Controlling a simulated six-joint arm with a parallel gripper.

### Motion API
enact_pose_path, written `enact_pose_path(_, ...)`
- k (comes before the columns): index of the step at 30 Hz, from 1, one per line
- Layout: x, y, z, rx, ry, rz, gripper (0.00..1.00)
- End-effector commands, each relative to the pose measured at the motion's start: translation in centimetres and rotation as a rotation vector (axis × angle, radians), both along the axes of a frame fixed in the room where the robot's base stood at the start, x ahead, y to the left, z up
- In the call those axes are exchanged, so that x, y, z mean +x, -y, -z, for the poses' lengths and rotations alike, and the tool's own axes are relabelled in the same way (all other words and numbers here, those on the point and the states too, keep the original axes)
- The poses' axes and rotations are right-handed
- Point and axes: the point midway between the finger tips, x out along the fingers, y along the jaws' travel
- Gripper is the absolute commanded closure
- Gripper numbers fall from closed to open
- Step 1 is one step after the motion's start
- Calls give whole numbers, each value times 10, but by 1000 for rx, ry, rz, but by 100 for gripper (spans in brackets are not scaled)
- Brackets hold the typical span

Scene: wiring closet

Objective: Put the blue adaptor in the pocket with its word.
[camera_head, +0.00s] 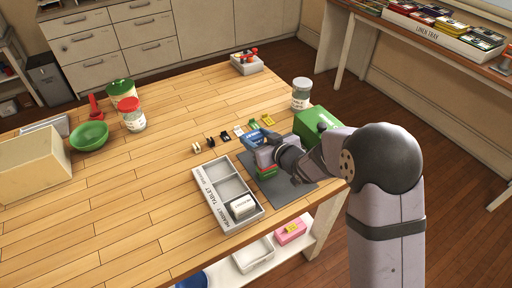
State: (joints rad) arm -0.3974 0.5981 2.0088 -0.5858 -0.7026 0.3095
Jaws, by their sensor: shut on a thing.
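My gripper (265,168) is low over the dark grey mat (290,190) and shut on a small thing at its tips. Red and green show there, but the thing is mostly hidden and I cannot make out its shape. A blue block (249,139), which looks like the blue adaptor, lies just behind my gripper and is partly covered by it. The grey pocket tray (214,207) is left of the mat. Its rim carries words, of which HEADSET and TABLET are legible. Its nearest pocket holds a white block (242,206); the other pockets look empty.
A green box (316,122) and a lidded jar (301,93) stand right of my gripper. A green bowl (89,135) and red-lidded jar (132,115) are far left. The table left of the tray is clear.

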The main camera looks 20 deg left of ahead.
Motion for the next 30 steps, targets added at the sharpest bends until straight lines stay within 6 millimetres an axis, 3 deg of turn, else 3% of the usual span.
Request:
enact_pose_path(7,0,0,-31,3,3,0,76)
enact_pose_path(17,0,-2,-39,2,4,-4,76)
enact_pose_path(23,-4,-7,-68,2,10,-14,76)
enact_pose_path(26,-24,-8,-74,1,5,-55,76)
enact_pose_path(30,-71,-13,-68,-1,-2,-182,76)
